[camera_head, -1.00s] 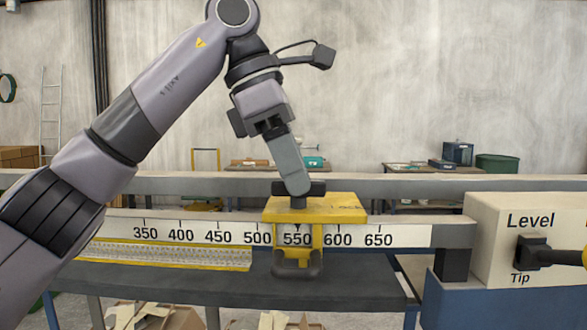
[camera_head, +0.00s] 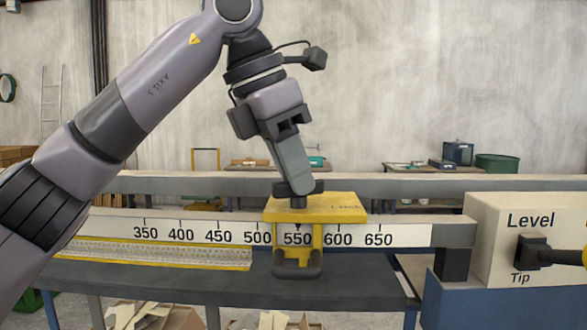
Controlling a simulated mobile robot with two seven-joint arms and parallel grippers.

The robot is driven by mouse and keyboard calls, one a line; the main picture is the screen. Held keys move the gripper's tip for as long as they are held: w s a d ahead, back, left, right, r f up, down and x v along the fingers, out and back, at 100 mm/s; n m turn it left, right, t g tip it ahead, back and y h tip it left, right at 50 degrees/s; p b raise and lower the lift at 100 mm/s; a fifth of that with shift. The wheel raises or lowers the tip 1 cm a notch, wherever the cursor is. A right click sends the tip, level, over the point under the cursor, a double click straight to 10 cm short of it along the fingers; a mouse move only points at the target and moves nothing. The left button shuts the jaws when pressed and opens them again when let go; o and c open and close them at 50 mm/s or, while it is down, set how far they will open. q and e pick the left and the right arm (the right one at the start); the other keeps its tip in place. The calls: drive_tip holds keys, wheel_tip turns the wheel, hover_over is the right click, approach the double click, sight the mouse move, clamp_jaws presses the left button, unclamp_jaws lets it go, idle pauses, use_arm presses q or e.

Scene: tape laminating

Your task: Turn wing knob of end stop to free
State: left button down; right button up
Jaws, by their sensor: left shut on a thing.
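The yellow end stop (camera_head: 345,208) sits on the white scale rail (camera_head: 405,233), with its pointer near 550. Its black wing knob (camera_head: 318,187) stands on top of the yellow block. My left gripper (camera_head: 298,188) comes down from above, tilted, and is shut on the wing knob; its fingers hide the knob's middle. Some lettering on the block top is too small to read surely. A dark handle (camera_head: 297,265) hangs on the front of the end stop. My right gripper is not in view.
A beige box (camera_head: 500,215) marked Level and Tip, with a black lever (camera_head: 533,252), stands at the right. A yellow-edged strip (camera_head: 160,254) lies left of the end stop on the dark table (camera_head: 345,296). A grey beam (camera_head: 420,184) runs behind.

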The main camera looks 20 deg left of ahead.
use_arm(q)
drive_tip(key=n+y, duration=0.1)
drive_tip(key=n, duration=0.2)
drive_tip(key=n+t+y, duration=0.1)
drive_tip(key=n, duration=0.2)
drive_tip(key=shift+s+d+n, duration=0.1)
drive_tip(key=shift+d+n, duration=0.05)
drive_tip(key=shift+n, duration=0.15)
drive_tip(key=n+y, duration=0.1)
drive_tip(key=n, duration=0.2)
drive_tip(key=n+y, duration=0.1)
drive_tip(key=n, duration=0.2)
drive_tip(key=shift+d+y, duration=0.15)
drive_tip(key=shift+y, duration=0.15)
drive_tip(key=c, duration=1.1)
unclamp_jaws()
drive_tip(key=shift+v, duration=3.6)
